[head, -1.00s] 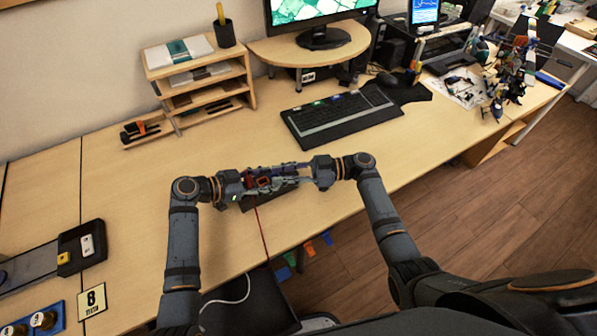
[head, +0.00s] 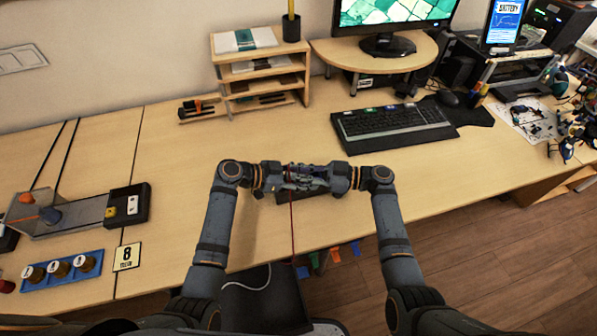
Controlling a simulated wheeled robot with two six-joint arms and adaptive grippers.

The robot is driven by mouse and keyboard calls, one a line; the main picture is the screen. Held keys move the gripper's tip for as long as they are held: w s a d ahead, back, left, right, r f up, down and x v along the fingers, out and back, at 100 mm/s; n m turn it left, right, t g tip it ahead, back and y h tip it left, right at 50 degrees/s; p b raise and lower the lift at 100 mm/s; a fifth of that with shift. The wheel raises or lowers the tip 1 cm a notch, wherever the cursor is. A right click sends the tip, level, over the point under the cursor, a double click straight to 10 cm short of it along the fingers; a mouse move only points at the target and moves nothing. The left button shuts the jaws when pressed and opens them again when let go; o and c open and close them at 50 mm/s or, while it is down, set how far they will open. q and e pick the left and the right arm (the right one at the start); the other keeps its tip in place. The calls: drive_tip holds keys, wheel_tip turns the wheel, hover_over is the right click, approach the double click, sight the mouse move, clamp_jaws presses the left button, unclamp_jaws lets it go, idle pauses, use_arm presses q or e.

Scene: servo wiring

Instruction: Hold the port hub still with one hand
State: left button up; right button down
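The port hub appears to be the small dark block (head: 285,197) on the table near its front edge. Only its lower part shows below my grippers. My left gripper (head: 287,178) reaches in from the left and my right gripper (head: 322,178) from the right, both at or just above it. Their fingers meet in a small grey cluster, so I cannot tell what each one grips or whether it is shut. A thin red wire (head: 292,222) runs from this spot down over the table's front edge.
A keyboard (head: 392,124) lies behind my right gripper. A wooden shelf (head: 260,72) and a monitor stand (head: 375,52) are at the back. The table between is clear.

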drive_tip(key=c, duration=2)
unclamp_jaws()
drive_tip(key=shift+c, duration=0.2)
clamp_jaws()
drive_tip(key=shift+r, duration=0.35)
use_arm(q)
drive_tip(key=shift+f, duration=0.15)
use_arm(e)
drive_tip(key=shift+r, duration=0.85)
use_arm(q)
drive_tip(key=shift+s+f, duration=0.1)
use_arm(e)
drive_tip(key=shift+r, duration=0.4)
use_arm(q)
drive_tip(key=shift+r, duration=0.25)
use_arm(e)
drive_tip(key=shift+r, duration=1.95)
